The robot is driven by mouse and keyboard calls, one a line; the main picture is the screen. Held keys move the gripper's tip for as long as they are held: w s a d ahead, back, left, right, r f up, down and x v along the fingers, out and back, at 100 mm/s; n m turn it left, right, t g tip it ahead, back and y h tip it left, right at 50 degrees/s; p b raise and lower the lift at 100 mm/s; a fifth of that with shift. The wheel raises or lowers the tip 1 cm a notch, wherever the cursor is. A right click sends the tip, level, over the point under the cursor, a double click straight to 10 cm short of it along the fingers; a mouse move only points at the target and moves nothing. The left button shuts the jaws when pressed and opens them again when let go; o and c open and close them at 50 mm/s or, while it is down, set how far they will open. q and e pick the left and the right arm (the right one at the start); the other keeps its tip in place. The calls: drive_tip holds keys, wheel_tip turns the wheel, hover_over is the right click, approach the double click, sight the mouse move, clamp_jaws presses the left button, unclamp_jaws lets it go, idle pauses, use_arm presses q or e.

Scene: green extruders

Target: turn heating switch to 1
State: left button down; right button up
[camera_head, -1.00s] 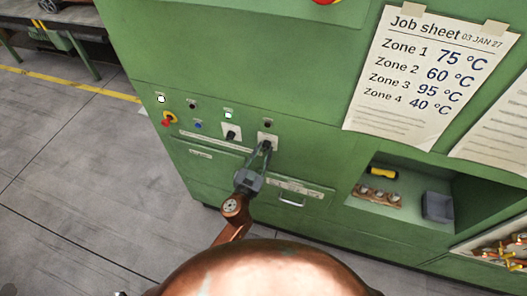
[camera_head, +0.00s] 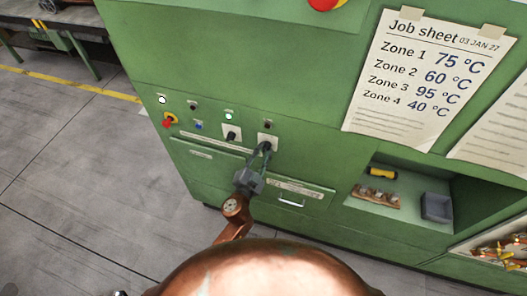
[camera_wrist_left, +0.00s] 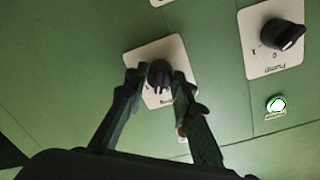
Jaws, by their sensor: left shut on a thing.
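The heating switch (camera_wrist_left: 158,74) is a black knob on a white plate, with its label mostly covered. In the head view it is the right one of two plated switches (camera_head: 268,139) on the green panel. My left gripper (camera_wrist_left: 160,82) is shut on this knob, one finger on each side. In the head view the left gripper (camera_head: 265,149) reaches up to the panel from below, its fingers hiding much of the knob. I cannot read which mark the knob points to. My right gripper is not in view.
The pump switch (camera_wrist_left: 282,36) sits beside the heating switch, with a lit white lamp (camera_wrist_left: 276,105) near it. A red emergency knob (camera_head: 167,123) is at the panel's left. A drawer handle (camera_head: 291,202) is below. An open shelf (camera_head: 405,211) holds small items at right.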

use_arm(q)
drive_tip(key=m, duration=0.3)
drive_tip(key=shift+m+p, duration=0.3)
drive_tip(key=shift+m+y, duration=0.4)
drive_tip(key=shift+m, duration=1.1)
drive_tip(key=shift+p, duration=0.3)
drive_tip(key=c, duration=1.6)
unclamp_jaws()
